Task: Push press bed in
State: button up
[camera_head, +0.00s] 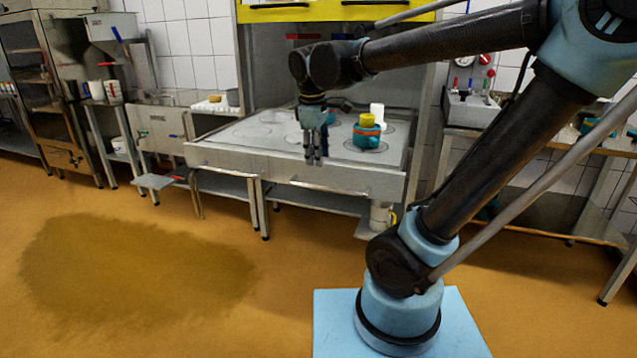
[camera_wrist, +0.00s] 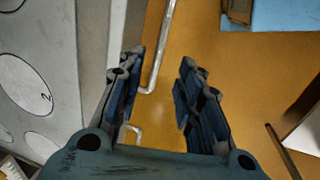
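The press bed (camera_head: 275,172) is a grey metal tray with marked circles on top, standing out from the front of the press. Its front wall carries bar handles; the right one (camera_head: 330,187) shows below my gripper. My gripper (camera_head: 314,160) points down at the bed's front edge. In the wrist view, my gripper (camera_wrist: 162,58) is open and holds nothing. A bar handle (camera_wrist: 163,45) shows between its fingers, and I cannot tell if they touch it. The bed (camera_wrist: 66,35) fills the left of that view, with a circle numbered 2.
A teal mould with an orange band and yellow top (camera_head: 366,132) stands on the bed's right side, near a white cylinder (camera_head: 377,112). A metal bench (camera_head: 165,135) is left of the bed, another table (camera_head: 560,151) right. The floor in front is clear, with a dark stain (camera_head: 130,270).

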aim_at(320, 181)
jog(key=f, duration=0.3)
jog(key=w+f, duration=0.1)
jog(key=f, duration=0.2)
jog(key=w+f, duration=0.1)
jog(key=f, duration=0.3)
jog(key=shift+d, duration=0.35)
